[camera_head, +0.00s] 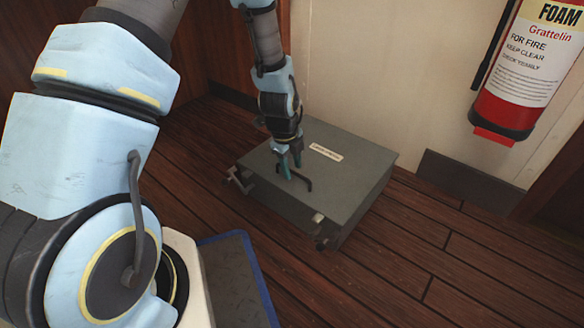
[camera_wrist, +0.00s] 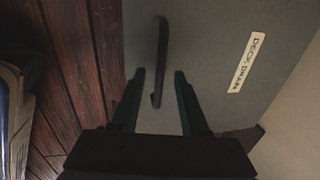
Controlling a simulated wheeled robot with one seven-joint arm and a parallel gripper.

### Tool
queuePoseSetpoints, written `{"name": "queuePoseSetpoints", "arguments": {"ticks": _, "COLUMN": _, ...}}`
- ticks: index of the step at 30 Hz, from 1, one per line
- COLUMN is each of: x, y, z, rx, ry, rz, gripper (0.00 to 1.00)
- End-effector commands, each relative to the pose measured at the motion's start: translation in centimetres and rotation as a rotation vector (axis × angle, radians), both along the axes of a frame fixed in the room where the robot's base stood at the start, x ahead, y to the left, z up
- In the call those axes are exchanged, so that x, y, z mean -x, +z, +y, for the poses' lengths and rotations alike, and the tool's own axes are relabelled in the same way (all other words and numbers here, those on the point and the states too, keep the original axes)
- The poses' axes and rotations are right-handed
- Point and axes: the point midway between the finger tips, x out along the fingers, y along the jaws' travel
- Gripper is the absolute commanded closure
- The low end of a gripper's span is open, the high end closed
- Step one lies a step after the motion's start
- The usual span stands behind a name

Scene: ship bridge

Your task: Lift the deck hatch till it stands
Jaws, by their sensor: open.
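The deck hatch (camera_head: 350,165) is a grey, box-like lid lying flat and closed on the wooden floor by the wall. A label (camera_head: 326,152) on its top reads "DECK DRAIN" in the wrist view (camera_wrist: 247,62). A dark bar handle (camera_head: 297,180) sits near its front edge, and it also shows in the wrist view (camera_wrist: 160,62). My gripper (camera_head: 290,172) is over the hatch top at the handle. In the wrist view its fingers (camera_wrist: 160,75) are apart, with the handle's near end between them, closer to the left finger. Contact with the handle cannot be told.
Dark latch-like fittings (camera_head: 322,232) show at the hatch's front corners, one at the left (camera_head: 238,178). A red fire extinguisher (camera_head: 520,75) hangs on the pale wall (camera_head: 370,70) at right. A blue-edged mat (camera_head: 240,285) lies in front. The plank floor (camera_head: 440,270) at right is clear.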

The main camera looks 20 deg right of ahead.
Motion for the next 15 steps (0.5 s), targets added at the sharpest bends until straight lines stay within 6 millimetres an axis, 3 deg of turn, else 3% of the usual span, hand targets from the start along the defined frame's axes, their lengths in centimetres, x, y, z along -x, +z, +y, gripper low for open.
{"name": "queuePoseSetpoints", "arguments": {"ticks": 2, "x": 0.00, "y": 0.02, "z": 0.00, "rx": 0.000, "ry": 0.000, "rz": 0.000, "gripper": 0.55}}
{"name": "queuePoseSetpoints", "arguments": {"ticks": 15, "x": 0.01, "y": 0.03, "z": 0.01, "rx": 0.000, "ry": 0.001, "rz": 0.000, "gripper": 1.00}}
